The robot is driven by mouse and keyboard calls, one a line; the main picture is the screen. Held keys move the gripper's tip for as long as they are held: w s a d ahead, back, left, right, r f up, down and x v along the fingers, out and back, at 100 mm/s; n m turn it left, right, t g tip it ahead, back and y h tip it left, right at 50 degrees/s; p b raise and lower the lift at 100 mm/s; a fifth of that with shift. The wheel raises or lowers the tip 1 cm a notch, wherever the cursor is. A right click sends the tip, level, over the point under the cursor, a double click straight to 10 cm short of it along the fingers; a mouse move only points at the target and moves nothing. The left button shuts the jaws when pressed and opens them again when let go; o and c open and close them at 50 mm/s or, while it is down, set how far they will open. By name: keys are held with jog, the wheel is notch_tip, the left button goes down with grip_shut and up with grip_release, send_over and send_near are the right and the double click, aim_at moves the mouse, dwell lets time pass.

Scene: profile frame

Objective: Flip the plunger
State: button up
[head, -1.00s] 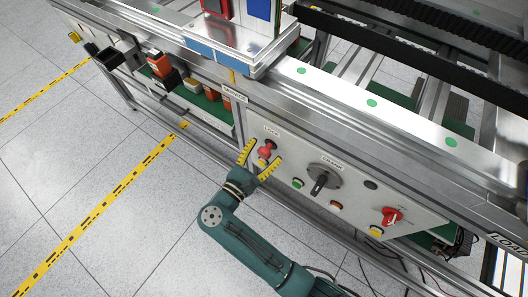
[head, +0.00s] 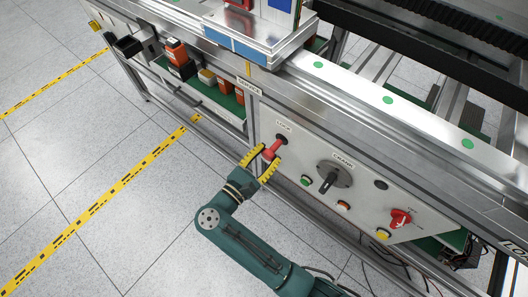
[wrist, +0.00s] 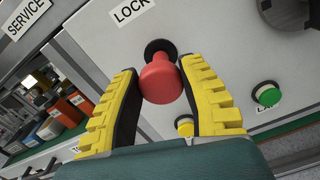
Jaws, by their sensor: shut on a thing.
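The plunger is a red knob (head: 272,150) on a dark round collar, set in the light grey panel under the "LOCK" label. In the head view it stands out from the panel, with a red shaft running back to the collar. My gripper (head: 263,160) has yellow ribbed fingers, one on each side of the knob. It is shut on the plunger. In the wrist view the red knob (wrist: 161,82) sits between the upper ends of the fingers (wrist: 160,90), with the black collar (wrist: 160,48) behind it.
To the right on the panel are a green button (head: 306,181), the dark "CRANK" handle (head: 331,178), a red rotary switch (head: 400,218) and a yellow button (head: 383,234). A shelf with orange boxes (head: 176,52) is at the left. The floor in front is open.

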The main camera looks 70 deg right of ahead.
grip_shut()
jog(key=o, duration=1.3)
grip_release()
jog(key=shift+c, duration=0.2)
jog(key=shift+a, duration=0.1)
jog(key=v, duration=1.2)
